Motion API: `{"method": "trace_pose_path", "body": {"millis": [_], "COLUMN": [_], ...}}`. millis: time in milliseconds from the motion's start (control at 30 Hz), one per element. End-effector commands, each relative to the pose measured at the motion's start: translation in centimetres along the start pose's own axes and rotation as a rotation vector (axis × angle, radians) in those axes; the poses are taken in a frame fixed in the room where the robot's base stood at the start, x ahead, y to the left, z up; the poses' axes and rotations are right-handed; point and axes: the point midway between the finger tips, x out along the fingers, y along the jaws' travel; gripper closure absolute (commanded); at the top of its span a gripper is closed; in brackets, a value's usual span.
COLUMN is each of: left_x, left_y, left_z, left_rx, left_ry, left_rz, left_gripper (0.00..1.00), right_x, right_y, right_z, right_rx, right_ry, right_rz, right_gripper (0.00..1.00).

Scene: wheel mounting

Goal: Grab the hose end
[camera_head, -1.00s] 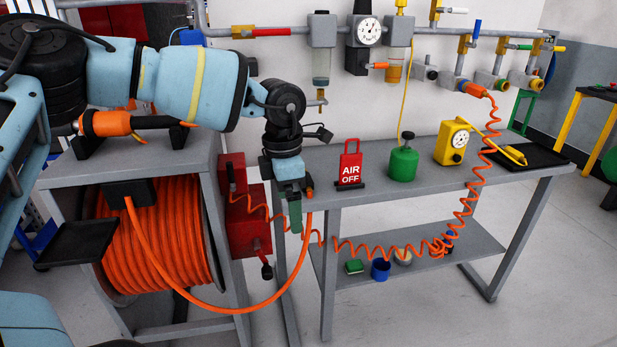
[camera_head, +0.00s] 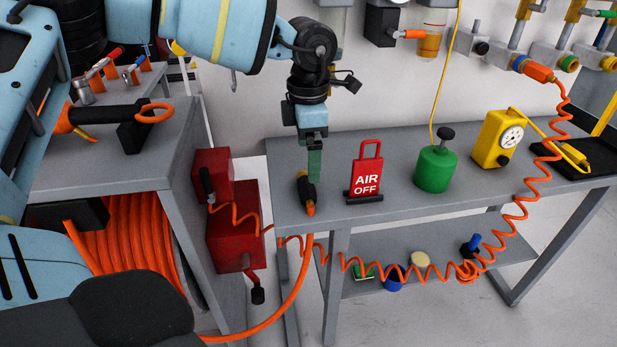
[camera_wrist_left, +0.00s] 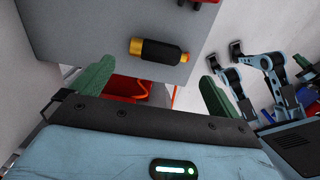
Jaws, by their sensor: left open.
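The hose end (camera_head: 307,196), a black fitting with an orange tip, lies at the front left corner of the grey workbench (camera_head: 400,206). The orange hose (camera_head: 292,306) rises from below towards that corner. My left gripper (camera_head: 314,168) points down just above and behind the hose end; one green finger shows clearly there. In the left wrist view the gripper (camera_wrist_left: 154,84) is open and empty, and the black and orange-yellow hose end (camera_wrist_left: 160,50) lies on the bench beyond the fingertips, apart from them. My right gripper is not in view.
A red AIR OFF sign (camera_head: 366,178) stands close right of the hose end. A green canister (camera_head: 436,168) and a yellow gauge box (camera_head: 496,140) stand further right. Red boxes (camera_head: 233,225) fill the gap left of the bench. A hose reel (camera_head: 125,240) sits under the left cabinet.

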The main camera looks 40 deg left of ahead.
Motion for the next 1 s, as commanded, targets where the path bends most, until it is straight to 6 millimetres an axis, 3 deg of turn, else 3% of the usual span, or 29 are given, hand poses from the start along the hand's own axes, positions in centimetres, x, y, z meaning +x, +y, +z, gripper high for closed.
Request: {"method": "trace_pose_path", "body": {"millis": [167, 400, 633, 1000], "left_x": [0.1, 2.3, 3.1, 7.5], "left_y": [0.0, 0.0, 0.0, 0.3], "left_z": [0.0, -0.1, -0.1, -0.3], "left_rx": [0.0, 0.0, 0.0, 0.0], "left_ry": [0.0, 0.002, 0.001, 0.001], "left_rz": [-0.001, -0.002, -0.002, 0.0], "left_gripper": [0.0, 0.0, 0.0, 0.0], "right_x": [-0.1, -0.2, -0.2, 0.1], "right_y": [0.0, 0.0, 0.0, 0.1], "right_z": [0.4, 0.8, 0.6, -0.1], "right_rx": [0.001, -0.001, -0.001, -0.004], "right_ry": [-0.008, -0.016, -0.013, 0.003], "right_rz": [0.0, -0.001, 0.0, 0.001], "right_gripper": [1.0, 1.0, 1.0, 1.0]}}
